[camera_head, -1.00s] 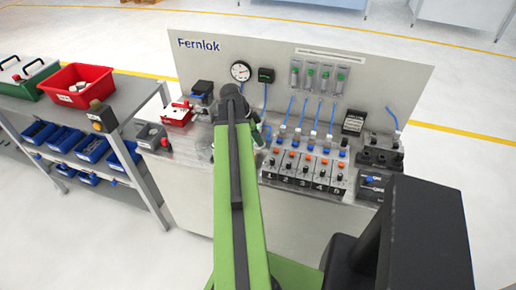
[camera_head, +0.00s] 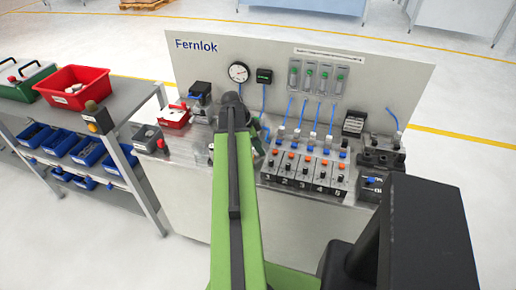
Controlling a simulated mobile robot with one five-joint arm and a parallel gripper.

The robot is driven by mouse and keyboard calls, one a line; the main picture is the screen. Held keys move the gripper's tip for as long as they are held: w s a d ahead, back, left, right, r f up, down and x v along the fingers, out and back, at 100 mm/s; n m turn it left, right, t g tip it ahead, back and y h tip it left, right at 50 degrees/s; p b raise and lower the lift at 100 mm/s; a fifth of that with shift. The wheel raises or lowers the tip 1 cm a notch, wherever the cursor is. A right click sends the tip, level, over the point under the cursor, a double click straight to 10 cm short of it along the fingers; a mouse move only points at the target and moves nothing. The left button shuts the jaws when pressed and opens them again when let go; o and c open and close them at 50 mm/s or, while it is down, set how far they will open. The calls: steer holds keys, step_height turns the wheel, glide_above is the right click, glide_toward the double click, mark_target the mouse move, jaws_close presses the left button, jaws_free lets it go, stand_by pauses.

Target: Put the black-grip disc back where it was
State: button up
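My green arm reaches forward over the workbench (camera_head: 185,185) marked Fernlok. Its dark end joint hides most of my gripper (camera_head: 258,142), which is at the bench top left of the numbered row of blocks. I cannot see its fingertips or whether it holds anything. I cannot pick out the black-grip disc for certain. The numbered blocks (camera_head: 307,172) carry orange, blue and black knobs and have blue tubes above them. A small red tray (camera_head: 174,116) with a white top stands at the back left of the bench.
A grey shelf cart at left holds a red bin (camera_head: 72,88), a green case (camera_head: 28,82) and blue bins (camera_head: 88,150). A backboard (camera_head: 300,60) with a gauge (camera_head: 238,72) closes the bench's rear. Dark fixtures (camera_head: 382,158) stand at its right end.

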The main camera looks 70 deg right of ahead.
steer(key=shift+r+p, duration=0.45)
steer(key=p+v, duration=1)
steer(key=v, duration=0.1)
steer(key=shift+w+r, duration=0.15)
steer(key=shift+a, duration=0.15)
